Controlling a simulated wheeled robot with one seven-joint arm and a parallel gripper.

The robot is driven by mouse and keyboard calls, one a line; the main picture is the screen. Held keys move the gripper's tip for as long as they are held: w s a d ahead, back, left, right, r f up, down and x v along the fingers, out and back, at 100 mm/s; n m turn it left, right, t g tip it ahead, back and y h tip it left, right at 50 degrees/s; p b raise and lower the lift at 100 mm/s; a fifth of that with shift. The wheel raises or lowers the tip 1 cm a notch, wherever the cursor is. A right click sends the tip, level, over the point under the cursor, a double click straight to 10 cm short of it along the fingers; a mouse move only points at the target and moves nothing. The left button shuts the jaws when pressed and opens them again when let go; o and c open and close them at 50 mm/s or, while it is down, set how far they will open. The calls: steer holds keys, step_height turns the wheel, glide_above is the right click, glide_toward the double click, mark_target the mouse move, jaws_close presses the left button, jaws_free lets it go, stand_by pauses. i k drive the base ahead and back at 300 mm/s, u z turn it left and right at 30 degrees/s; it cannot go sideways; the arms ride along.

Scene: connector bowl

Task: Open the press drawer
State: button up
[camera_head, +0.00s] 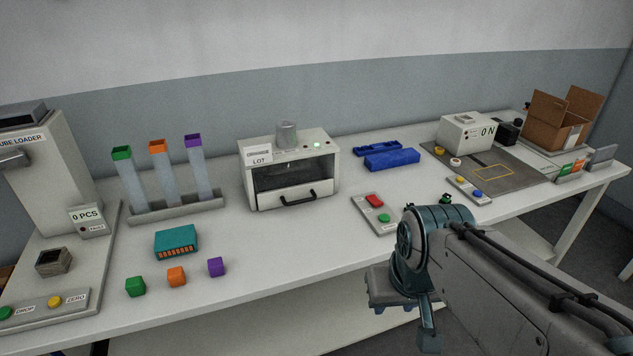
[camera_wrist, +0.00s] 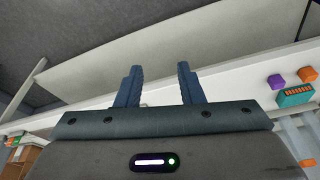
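The press (camera_head: 289,172) is a white box on the middle of the table, labelled "ORANGE LOT", with a grey cylinder and a green light on top. The drawer looks closed. My gripper (camera_head: 400,302) is in front of the table's front edge, to the right of and nearer than the press, apart from it. In the wrist view my gripper's two fingers (camera_wrist: 159,86) stand apart with nothing between them. The press is not seen in the wrist view.
A button panel (camera_head: 375,215) with red and green buttons lies right of the press. Left are colored tubes in a rack (camera_head: 178,207), a teal block (camera_head: 176,241) and three small cubes. Blue trays (camera_head: 391,159) lie behind. The table in front of the press is clear.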

mark_target(302, 193)
steer(key=i, duration=0.95)
